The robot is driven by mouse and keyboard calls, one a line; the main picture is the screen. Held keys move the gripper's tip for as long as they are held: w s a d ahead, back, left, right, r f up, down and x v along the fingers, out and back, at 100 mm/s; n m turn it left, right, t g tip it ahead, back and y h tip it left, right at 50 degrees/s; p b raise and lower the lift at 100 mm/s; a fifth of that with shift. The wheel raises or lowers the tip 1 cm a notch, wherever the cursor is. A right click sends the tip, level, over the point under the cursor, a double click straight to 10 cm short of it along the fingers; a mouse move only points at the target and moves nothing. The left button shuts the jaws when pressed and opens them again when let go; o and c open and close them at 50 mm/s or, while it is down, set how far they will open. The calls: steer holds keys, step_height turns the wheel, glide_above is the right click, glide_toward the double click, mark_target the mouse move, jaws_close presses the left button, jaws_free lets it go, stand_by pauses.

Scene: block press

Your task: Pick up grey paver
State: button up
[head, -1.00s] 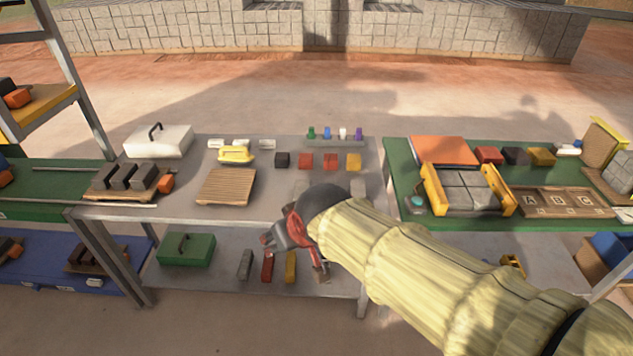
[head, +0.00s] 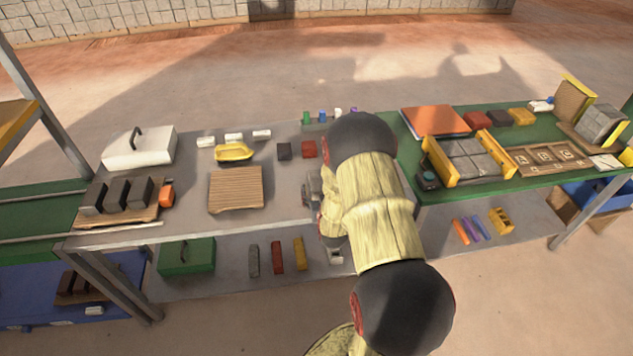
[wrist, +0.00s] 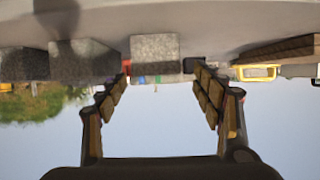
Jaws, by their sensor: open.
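In the wrist view, which is upside down, a speckled grey paver (wrist: 155,47) stands on the grey table top, ahead of my gripper (wrist: 163,75). My gripper is open and empty. The paver appears between its two spread fingers and apart from them. Two more grey blocks stand in the wrist view, one next to the paver (wrist: 84,62) and one at the left edge (wrist: 22,64). In the head view my arm covers most of this part of the table, and my gripper is largely hidden at its front edge.
On the same table are a wooden slatted board (head: 236,189), a yellow tool (head: 233,152), a black block (head: 284,151) and a red block (head: 309,149). A green table (head: 400,160) stands to the right. A lower shelf (head: 222,270) holds a green box (head: 187,256) and small bars.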

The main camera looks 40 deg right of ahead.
mark_target(318, 184)
steer(key=shift+w+d+f, duration=0.25)
steer(key=shift+w+f, duration=0.2)
steer(key=b+x, duration=0.1)
steer(key=x, duration=0.2)
steer(key=b+x, duration=0.1)
steer(key=x, duration=0.1)
steer(key=shift+w+d, duration=0.25)
steer(key=shift+d, duration=0.25)
steer(key=shift+r, duration=0.15)
steer(key=shift+c, duration=0.5)
jaws_close()
steer(key=shift+w+r, duration=0.1)
steer(key=shift+r, duration=0.1)
